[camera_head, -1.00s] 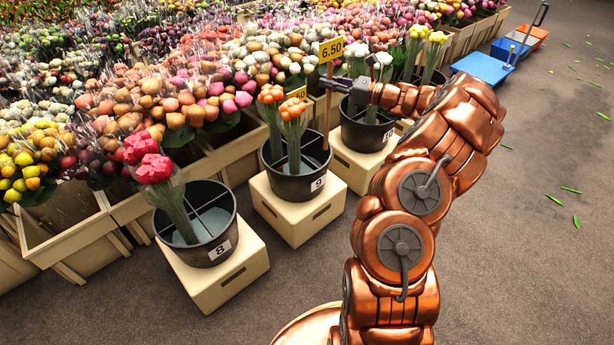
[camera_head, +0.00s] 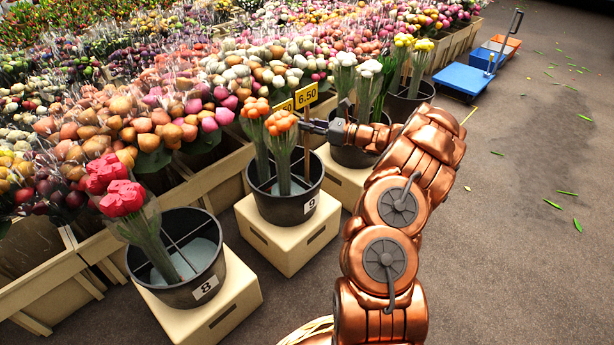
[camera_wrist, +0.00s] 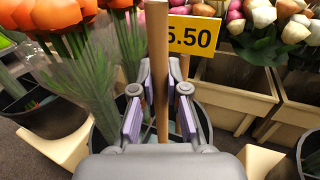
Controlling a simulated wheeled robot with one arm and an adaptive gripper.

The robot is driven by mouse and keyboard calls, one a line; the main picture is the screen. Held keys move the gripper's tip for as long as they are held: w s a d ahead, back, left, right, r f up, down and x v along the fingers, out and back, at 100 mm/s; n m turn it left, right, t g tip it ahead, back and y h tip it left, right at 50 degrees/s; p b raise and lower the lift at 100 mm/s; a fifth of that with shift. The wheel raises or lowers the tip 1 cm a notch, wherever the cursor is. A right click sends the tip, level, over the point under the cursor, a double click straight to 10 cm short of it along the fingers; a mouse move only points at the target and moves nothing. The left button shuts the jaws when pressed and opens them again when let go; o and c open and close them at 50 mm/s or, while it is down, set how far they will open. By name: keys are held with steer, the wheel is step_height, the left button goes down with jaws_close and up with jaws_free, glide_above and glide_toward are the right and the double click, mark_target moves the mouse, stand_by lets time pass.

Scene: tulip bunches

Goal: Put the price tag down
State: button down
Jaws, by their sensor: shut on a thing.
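The price tag (camera_head: 306,96), a yellow plate reading 6.50 on a wooden stick, stands upright above the right side of bucket 9 (camera_head: 290,209). My gripper (camera_head: 309,127) is shut on its stick, which also shows between the fingers in the wrist view (camera_wrist: 158,75). The stick's lower end drops inside the bucket rim; whether it touches the bottom is hidden. Orange tulip bunches (camera_head: 281,150) stand in the bucket to the left of the stick. A second yellow tag (camera_head: 285,106) is partly hidden behind; its plate also shows in the wrist view (camera_wrist: 193,36).
Bucket 8 (camera_head: 190,290) with red tulips (camera_head: 121,198) stands at front left on a cream crate. A bucket with white tulips (camera_head: 369,68) stands behind my gripper. Crates of flowers fill the left. A blue cart (camera_head: 464,79) is at back right; the floor at right is open.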

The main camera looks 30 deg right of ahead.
step_height(320, 180, down, 9)
steer(key=b, duration=0.3)
steer(key=shift+r, duration=0.1)
steer(key=c, duration=1.2)
jaws_free()
steer(key=shift+s+r, duration=0.1)
steer(key=shift+s, duration=0.05)
steer(key=p, duration=0.4)
glide_toward(308, 148)
steer(key=v, duration=0.2)
steer(key=shift+w, duration=0.3)
